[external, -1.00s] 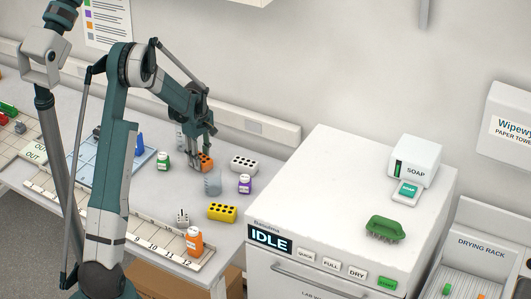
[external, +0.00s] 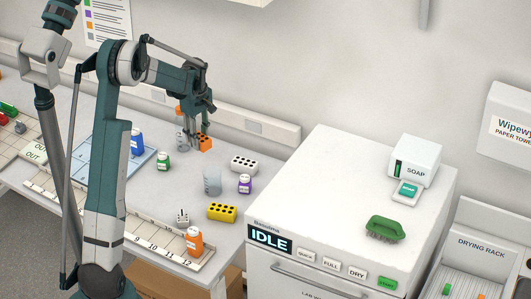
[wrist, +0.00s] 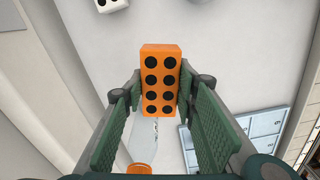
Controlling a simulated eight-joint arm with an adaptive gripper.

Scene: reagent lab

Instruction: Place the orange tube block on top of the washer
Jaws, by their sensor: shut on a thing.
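The orange tube block (external: 205,144) is a box with black round holes in its top. My gripper (external: 196,138) is shut on it and holds it above the back of the bench, near the wall. In the wrist view the block (wrist: 161,65) stands between the two green-padded fingers of my gripper (wrist: 160,92), its rows of holes facing the camera. The washer (external: 318,185) is the white machine to the right of the bench, with an IDLE display on its front. Its top is higher than the bench, and the block is to its left.
On the washer top are a green brush (external: 385,228) and a soap dispenser (external: 414,159); its left and middle are clear. On the bench stand a white block (external: 243,164), a beaker (external: 212,183), a purple bottle (external: 245,184), a yellow block (external: 222,212) and an orange-capped bottle (external: 180,124).

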